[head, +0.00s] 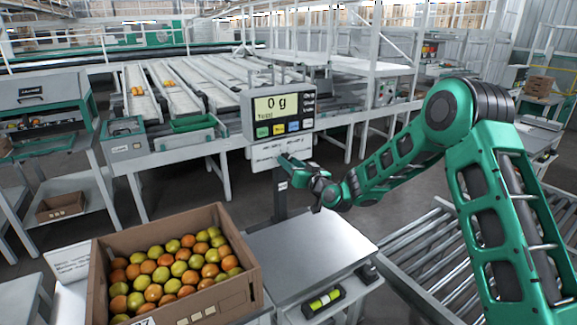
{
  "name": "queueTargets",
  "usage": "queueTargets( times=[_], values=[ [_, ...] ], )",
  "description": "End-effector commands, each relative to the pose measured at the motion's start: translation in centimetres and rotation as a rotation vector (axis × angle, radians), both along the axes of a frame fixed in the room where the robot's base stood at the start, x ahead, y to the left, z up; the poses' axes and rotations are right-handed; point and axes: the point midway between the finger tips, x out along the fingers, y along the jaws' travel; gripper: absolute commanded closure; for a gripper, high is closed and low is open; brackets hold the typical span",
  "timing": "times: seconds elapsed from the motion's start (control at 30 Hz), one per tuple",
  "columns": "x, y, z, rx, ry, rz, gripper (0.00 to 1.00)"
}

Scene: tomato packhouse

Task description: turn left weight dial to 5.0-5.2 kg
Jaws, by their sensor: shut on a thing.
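The weighing display (278,115) stands on a post behind the scale's bare metal plate (300,245). Its screen reads 0 g, with a row of coloured buttons under it. A pale panel (268,152) with small, unreadable print hangs below the display. My gripper (284,159) is at this panel's lower right part, reaching in from the right. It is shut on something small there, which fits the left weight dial. The dial itself is hidden by the gripper, so its setting cannot be read.
A cardboard box (240,287) of red, orange and yellow-green tomatoes stands left of the plate. A spirit level (325,300) lies in front of the plate. A roller conveyor (420,262) runs at the right under my arm. Sorting lanes (185,85) fill the back.

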Motion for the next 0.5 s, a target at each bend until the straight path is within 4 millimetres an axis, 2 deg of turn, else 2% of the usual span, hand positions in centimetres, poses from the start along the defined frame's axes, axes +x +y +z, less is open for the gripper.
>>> queueTargets(
  times=[0.03,0.5],
  values=[
    [-0.11,-0.18,-0.76,0.028,0.037,-0.001,0.88],
    [-0.11,-0.18,-0.76,0.386,0.277,-0.003,0.88]
  ],
)
